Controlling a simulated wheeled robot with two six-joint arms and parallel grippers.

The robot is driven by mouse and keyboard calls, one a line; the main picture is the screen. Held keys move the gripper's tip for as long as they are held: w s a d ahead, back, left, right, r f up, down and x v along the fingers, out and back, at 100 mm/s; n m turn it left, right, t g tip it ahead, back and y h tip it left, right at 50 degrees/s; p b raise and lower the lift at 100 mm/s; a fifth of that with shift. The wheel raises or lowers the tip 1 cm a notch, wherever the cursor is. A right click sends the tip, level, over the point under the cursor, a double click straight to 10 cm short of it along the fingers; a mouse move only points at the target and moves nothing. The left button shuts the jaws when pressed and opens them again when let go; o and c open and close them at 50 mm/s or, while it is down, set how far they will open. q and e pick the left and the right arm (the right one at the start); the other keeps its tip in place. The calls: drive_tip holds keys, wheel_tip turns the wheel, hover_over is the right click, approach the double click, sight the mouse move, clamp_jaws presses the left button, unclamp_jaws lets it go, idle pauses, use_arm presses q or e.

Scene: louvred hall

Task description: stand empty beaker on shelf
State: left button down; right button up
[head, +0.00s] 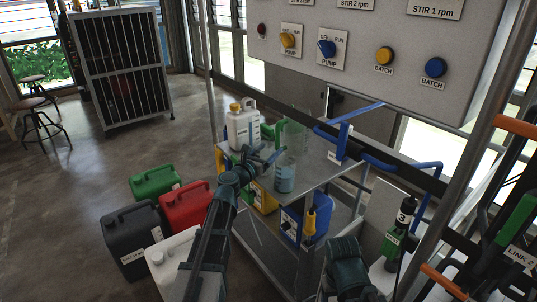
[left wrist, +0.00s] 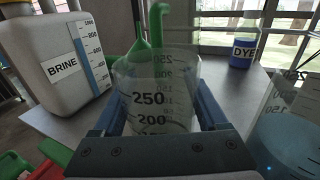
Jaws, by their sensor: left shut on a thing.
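My left gripper (head: 272,156) is shut on a clear beaker, which stands upright between its fingers. In the left wrist view the beaker (left wrist: 155,92) shows black marks at 200 and 250, and I see no liquid in its visible part. The grey metal shelf (head: 322,168) is under and around it; I cannot tell whether the beaker's base touches it. A second beaker (head: 285,178) with blue liquid stands close by on the near side; it also shows at the right of the left wrist view (left wrist: 292,125). My right gripper is not in view.
A white BRINE jug (head: 242,128) stands left of the beakers, with a green funnel (left wrist: 140,48) behind. A blue DYE pot (left wrist: 243,53) stands at the back right. Blue pipes (head: 400,164) run along the right. Green, red (head: 186,207) and black cans stand on the floor.

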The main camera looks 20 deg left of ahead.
use_arm(q)
drive_tip(key=shift+f, duration=0.1)
drive_tip(key=shift+f, duration=0.15)
unclamp_jaws()
drive_tip(key=shift+r, duration=0.25)
drive_tip(key=v, duration=1.2)
drive_tip(key=shift+w, duration=0.1)
